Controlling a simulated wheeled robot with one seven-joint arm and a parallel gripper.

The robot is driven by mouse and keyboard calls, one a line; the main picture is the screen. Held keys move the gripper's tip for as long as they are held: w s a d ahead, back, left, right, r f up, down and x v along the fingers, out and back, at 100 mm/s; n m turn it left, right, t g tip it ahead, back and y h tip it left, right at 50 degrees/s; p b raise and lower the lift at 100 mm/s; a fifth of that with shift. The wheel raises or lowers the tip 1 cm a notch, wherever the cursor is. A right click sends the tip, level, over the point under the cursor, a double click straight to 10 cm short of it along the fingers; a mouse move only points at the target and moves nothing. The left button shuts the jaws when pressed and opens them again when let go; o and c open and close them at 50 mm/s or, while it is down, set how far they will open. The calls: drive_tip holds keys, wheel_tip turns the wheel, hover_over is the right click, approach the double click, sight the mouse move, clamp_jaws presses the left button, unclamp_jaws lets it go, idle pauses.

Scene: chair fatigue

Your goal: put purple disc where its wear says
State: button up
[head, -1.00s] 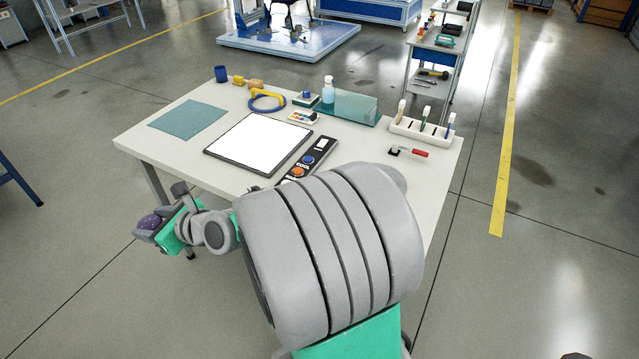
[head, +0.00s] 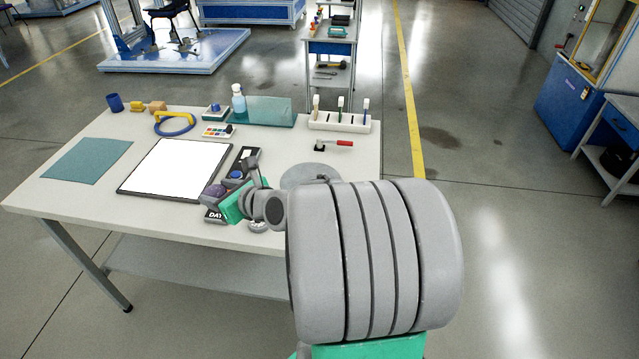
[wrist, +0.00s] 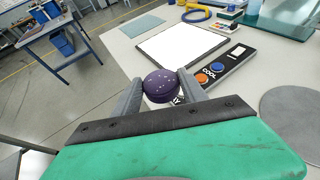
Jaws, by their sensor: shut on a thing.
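The purple disc (wrist: 161,86) is dark purple with small pale specks on its face. My gripper (wrist: 160,88) is shut on it, one finger on each side, in the wrist view. The black panel (wrist: 220,68) carries an orange button (wrist: 202,78), a blue button (wrist: 217,66) and a white label. Part of its lettering is hidden behind the disc and gripper.
The table (head: 75,200) holds a white lit panel (head: 178,168), a teal mat (head: 88,160), a grey round pad (wrist: 290,112), a brush rack (head: 340,123) and a red-handled tool (head: 338,144).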

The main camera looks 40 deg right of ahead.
drive_tip(key=s+d+m+h+b, duration=0.15)
drive_tip(key=s+d, duration=0.25)
drive_tip(key=d, duration=0.4)
drive_tip(key=s+d+m+h+b, duration=0.1)
drive_tip(key=s+d+m+h, duration=0.15)
drive_tip(key=d, duration=0.65)
hover_over(314, 178)
drive_tip(key=s+a, duration=0.2)
drive_tip(key=a, duration=0.1)
drive_tip(key=shift+n, duration=0.4)
drive_tip(key=f, duration=0.9)
drive_tip(key=shift+s+d+f, duration=0.1)
drive_tip(key=shift+d+f, duration=0.15)
drive_tip(key=shift+f, duration=0.1)
drive_tip(key=shift+d+f, duration=0.2)
drive_tip(key=shift+f, duration=0.1)
drive_tip(key=shift+d+f, duration=0.1)
drive_tip(key=shift+f, duration=1.6)
drive_tip(key=o, duration=1.6)
drive_tip(key=shift+c, duration=0.2)
